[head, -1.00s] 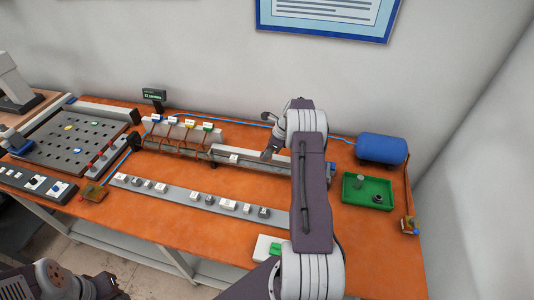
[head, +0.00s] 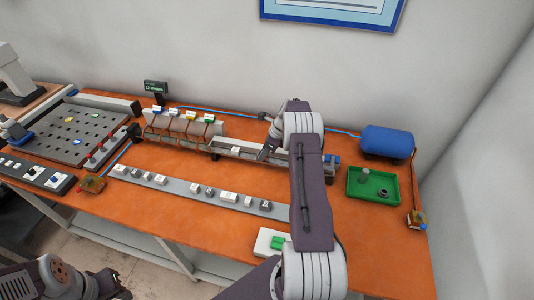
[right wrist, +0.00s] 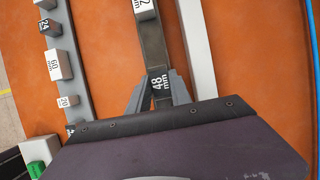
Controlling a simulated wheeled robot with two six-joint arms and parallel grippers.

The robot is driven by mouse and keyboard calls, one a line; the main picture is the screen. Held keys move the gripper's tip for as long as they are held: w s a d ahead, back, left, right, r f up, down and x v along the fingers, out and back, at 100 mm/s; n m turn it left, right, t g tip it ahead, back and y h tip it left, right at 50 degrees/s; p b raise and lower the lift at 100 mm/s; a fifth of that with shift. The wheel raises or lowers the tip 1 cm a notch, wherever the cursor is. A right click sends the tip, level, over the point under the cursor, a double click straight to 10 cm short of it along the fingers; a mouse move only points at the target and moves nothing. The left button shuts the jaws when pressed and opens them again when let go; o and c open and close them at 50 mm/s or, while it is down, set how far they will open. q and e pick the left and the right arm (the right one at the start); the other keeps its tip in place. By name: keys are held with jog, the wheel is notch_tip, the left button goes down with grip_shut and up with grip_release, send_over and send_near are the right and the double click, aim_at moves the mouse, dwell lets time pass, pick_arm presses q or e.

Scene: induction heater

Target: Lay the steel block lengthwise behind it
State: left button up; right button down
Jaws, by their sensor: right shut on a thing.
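My right gripper (right wrist: 156,95) is shut on the steel block (right wrist: 160,84), which has a light top marked 48 mm. The block lies in or just above the grey channel (right wrist: 152,48) in the right wrist view; exact contact is hidden. A white-topped block (right wrist: 146,8) sits farther along that channel, with a gap between the two; it also shows in the head view (head: 236,150). In the head view my right gripper (head: 264,155) is at the channel, right of that block, and the held block is hard to see. My left gripper (head: 112,286) is low at the left, its jaws unclear.
A grey strip with several labelled blocks (head: 228,197) runs along the front. Several coils with coloured tags (head: 190,117) stand at the channel's left part. A green tray (head: 372,186) and a blue tank (head: 386,141) are at the right. Orange table between strip and channel is clear.

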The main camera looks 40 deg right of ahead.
jog(key=shift+f, duration=0.1)
dwell(0.6)
jog(key=c, duration=1.1)
grip_release()
jog(key=shift+s, duration=0.1)
jog(key=v, duration=0.9)
jog(key=shift+b, duration=0.4)
